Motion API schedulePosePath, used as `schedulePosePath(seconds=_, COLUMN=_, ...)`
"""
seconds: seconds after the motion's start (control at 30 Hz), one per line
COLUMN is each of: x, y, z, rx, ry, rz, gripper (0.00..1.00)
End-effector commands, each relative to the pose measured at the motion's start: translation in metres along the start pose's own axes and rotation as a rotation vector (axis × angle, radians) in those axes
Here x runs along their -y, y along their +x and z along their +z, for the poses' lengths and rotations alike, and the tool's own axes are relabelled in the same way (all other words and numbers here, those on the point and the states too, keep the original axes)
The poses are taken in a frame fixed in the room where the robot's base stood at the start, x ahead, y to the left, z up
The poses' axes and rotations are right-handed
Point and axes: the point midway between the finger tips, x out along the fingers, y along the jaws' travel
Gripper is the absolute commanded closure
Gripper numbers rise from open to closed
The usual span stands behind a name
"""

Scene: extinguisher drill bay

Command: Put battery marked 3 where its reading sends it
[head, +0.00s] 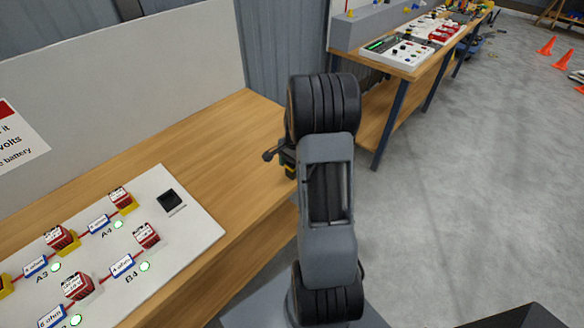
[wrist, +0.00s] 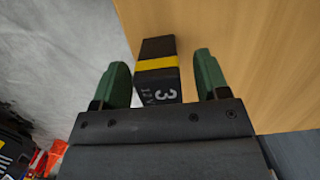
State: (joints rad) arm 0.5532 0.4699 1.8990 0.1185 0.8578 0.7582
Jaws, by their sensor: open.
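The battery marked 3 (wrist: 157,83) shows in the wrist view as a black block with a yellow band and a white 3 with smaller print. It is at the edge of the wooden bench. My gripper (wrist: 161,62) is open, with one green finger on each side of the battery. A gap shows between the battery and each finger. In the head view my arm hides most of the gripper, and I cannot clearly make out the battery there.
A white board (head: 200,235) on the wooden bench (head: 215,140) carries red-and-white meters, ohm labels, green lamps and a black square (head: 169,200). A partly cut-off sign (head: 18,138) mentions volts and battery. Bare bench lies right of the board. Another bench (head: 400,70) stands behind, with orange cones (head: 547,46) on the floor.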

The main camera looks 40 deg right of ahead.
Motion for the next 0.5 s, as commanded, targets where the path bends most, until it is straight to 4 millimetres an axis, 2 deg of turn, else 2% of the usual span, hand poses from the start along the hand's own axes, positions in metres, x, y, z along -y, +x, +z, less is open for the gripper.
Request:
schedulePosePath(seconds=0.2, x=0.000, y=0.018, z=0.000, rx=0.000, ry=-0.001, rz=0.000, gripper=0.32)
schedulePosePath(seconds=0.43, x=0.000, y=0.019, z=0.000, rx=0.000, ry=-0.001, rz=-0.001, gripper=0.32)
schedulePosePath(seconds=0.5, x=0.000, y=0.019, z=0.000, rx=0.000, ry=-0.001, rz=-0.001, gripper=0.37)
